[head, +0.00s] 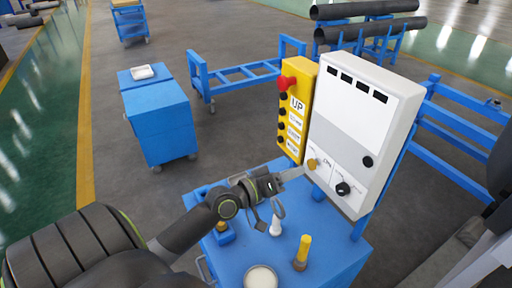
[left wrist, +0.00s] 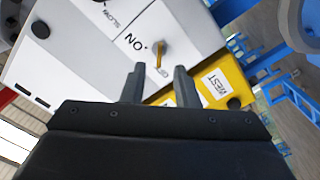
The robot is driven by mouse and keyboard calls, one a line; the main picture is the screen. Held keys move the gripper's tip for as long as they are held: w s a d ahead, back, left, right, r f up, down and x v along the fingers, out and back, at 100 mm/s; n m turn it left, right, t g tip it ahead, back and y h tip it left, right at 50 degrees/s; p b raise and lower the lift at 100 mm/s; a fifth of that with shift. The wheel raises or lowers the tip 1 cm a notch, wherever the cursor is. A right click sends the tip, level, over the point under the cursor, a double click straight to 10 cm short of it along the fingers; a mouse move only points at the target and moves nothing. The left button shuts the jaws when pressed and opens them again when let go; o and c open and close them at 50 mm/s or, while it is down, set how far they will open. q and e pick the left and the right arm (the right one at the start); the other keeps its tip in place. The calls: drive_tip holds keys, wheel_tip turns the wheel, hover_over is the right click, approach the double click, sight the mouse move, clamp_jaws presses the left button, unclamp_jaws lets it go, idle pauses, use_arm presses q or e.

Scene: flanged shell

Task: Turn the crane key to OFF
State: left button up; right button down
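The crane key (head: 311,163) is a small yellow knob low on the front of the white control box (head: 352,130). In the left wrist view the key (left wrist: 160,55) is a thin yellow bar, standing upright in the picture, with ON lettering on its left and smaller, partly legible lettering by its lower end. My left gripper (head: 292,174) is just left of the key in the head view. In the left wrist view its two fingers (left wrist: 160,84) are apart, with a gap between them below the key and nothing held. My right gripper is not in view.
A yellow pendant (head: 296,108) with a red button stands beside the box. Below, a blue cart top (head: 241,255) holds a yellow-handled tool (head: 302,250), a white cup (head: 261,277) and other items. A black knob (head: 343,188) is right of the key.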

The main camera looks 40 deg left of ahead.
use_arm(q)
drive_tip(key=v, duration=1.2)
drive_tip(key=shift+b, duration=0.4)
drive_tip(key=shift+s, duration=0.1)
drive_tip(key=shift+a, duration=0.1)
